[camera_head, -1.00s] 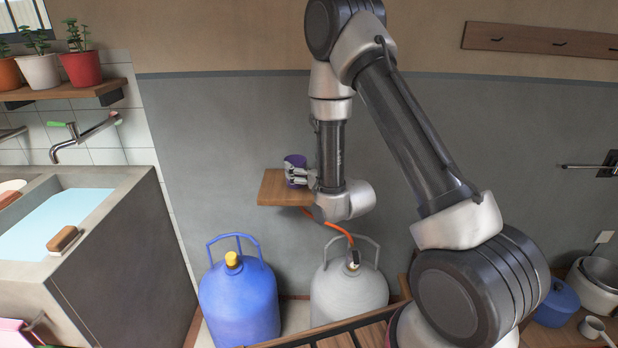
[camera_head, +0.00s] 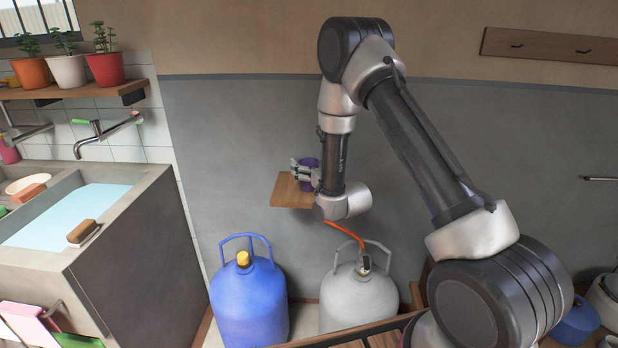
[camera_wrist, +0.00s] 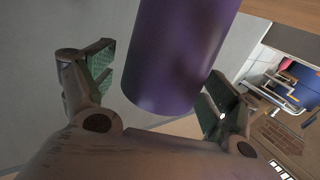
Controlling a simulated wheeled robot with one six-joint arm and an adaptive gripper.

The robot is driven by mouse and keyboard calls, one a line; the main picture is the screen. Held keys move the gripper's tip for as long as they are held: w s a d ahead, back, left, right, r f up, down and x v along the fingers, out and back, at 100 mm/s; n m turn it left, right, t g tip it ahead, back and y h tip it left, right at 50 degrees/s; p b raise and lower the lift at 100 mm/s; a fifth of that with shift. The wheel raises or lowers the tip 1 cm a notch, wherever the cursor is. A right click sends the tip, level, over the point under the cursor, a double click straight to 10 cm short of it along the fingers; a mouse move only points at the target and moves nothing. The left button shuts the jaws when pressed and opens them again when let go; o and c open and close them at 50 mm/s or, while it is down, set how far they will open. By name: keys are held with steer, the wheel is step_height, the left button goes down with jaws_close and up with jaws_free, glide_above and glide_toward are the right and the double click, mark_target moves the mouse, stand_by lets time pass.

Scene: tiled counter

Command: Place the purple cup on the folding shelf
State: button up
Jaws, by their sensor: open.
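The purple cup (camera_head: 313,164) is at the right part of the small wooden folding shelf (camera_head: 289,193), which is level against the grey wall. The cup looks upright; its base is partly hidden by my fingers, so its contact with the shelf is not clear. My gripper (camera_head: 301,172) is at the cup, with its fingers beside it. In the wrist view the purple cup (camera_wrist: 180,55) lies between the two finger pads of my open gripper (camera_wrist: 165,88), with a visible gap on each side.
A blue gas bottle (camera_head: 247,300) and a grey gas bottle (camera_head: 358,298) with an orange hose (camera_head: 345,232) stand below the shelf. A concrete sink (camera_head: 130,250) is at left, under a plant shelf (camera_head: 70,90). The wall left of the folding shelf is clear.

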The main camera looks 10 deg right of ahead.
steer(key=c, duration=1.1)
steer(key=shift+c, duration=0.2)
